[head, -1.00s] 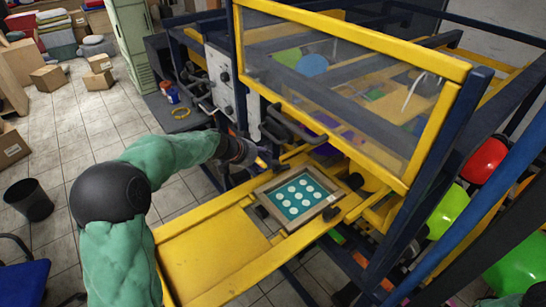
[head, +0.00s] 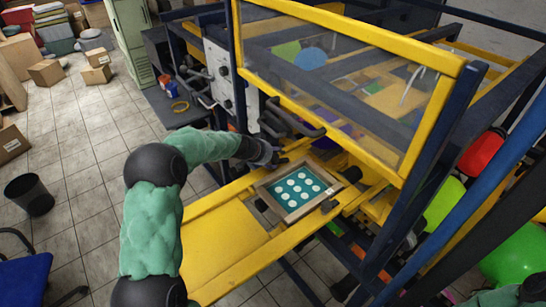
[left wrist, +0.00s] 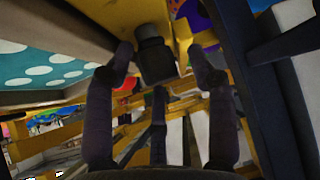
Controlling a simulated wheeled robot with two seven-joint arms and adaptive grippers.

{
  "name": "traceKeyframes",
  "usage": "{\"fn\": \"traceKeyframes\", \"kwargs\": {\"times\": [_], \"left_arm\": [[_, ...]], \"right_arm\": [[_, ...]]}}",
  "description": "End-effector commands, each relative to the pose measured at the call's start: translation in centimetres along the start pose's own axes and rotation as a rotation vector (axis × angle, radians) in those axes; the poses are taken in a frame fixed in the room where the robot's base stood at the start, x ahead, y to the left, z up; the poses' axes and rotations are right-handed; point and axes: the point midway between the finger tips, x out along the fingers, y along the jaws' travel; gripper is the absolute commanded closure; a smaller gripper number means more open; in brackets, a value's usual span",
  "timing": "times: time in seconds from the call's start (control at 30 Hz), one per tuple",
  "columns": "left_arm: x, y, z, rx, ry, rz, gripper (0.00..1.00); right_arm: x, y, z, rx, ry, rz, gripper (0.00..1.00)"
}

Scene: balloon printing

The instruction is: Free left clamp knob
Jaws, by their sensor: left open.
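My left gripper (head: 277,160) is at the far left corner of the framed screen (head: 266,195), which has a teal sheet with white dots. In the left wrist view the left gripper (left wrist: 165,65) is open, with one finger on each side of a black clamp knob (left wrist: 155,62). The knob sits against a yellow rail (left wrist: 150,15). Whether the fingers touch it I cannot tell. In the head view this knob is hidden by the gripper.
The yellow press frame with a clear guard panel (head: 340,85) rises just behind the screen. A dark bent handle (head: 285,122) is close above my left gripper. A yellow tray surface (head: 225,240) is clear at the front. Balloons (head: 485,150) are at right.

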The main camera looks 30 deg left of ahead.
Motion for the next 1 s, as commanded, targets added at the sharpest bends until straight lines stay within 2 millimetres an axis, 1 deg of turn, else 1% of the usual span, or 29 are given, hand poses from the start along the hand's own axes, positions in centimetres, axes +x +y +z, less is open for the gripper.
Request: {"fn": "traceKeyframes", "kwargs": {"times": [0.03,0.07,0.1,0.17,0.2,0.23,0.43,0.57,0.7,1.0], "left_arm": [[0.0,0.0,0.0,0.000,0.000,0.000,0.44],[0.0,0.0,0.0,0.000,0.000,0.000,0.52],[0.0,0.0,0.0,0.000,0.000,0.000,0.64],[0.0,0.0,0.0,0.000,0.000,0.000,0.80],[-0.1,0.0,0.0,0.000,0.001,-0.001,0.92],[-0.1,-0.1,-0.1,0.000,0.001,-0.001,0.94],[-0.2,-0.2,-0.2,-0.011,0.002,-0.016,0.94],[-0.3,-0.1,-0.4,-0.059,0.000,-0.066,0.94],[-0.5,-0.1,-0.6,-0.127,0.001,-0.134,0.94],[-0.5,-0.2,-0.8,-0.213,0.006,-0.220,0.94]], "right_arm": [[0.0,0.0,0.0,0.000,0.000,0.000,0.44],[0.0,0.0,0.0,0.000,0.000,0.000,0.44],[0.0,0.0,0.0,0.000,0.000,0.000,0.44],[0.0,0.0,0.0,0.000,0.000,0.000,0.44],[0.0,0.0,0.0,0.000,0.000,0.000,0.44],[0.0,0.0,0.0,0.000,0.000,0.000,0.44],[-0.2,-0.1,0.0,0.000,0.000,0.000,0.44],[-0.9,-0.3,0.0,0.000,0.000,0.000,0.44],[-2.6,-0.9,0.1,0.000,0.000,0.000,0.44],[-5.9,-2.1,0.2,0.000,0.000,0.000,0.44]]}}
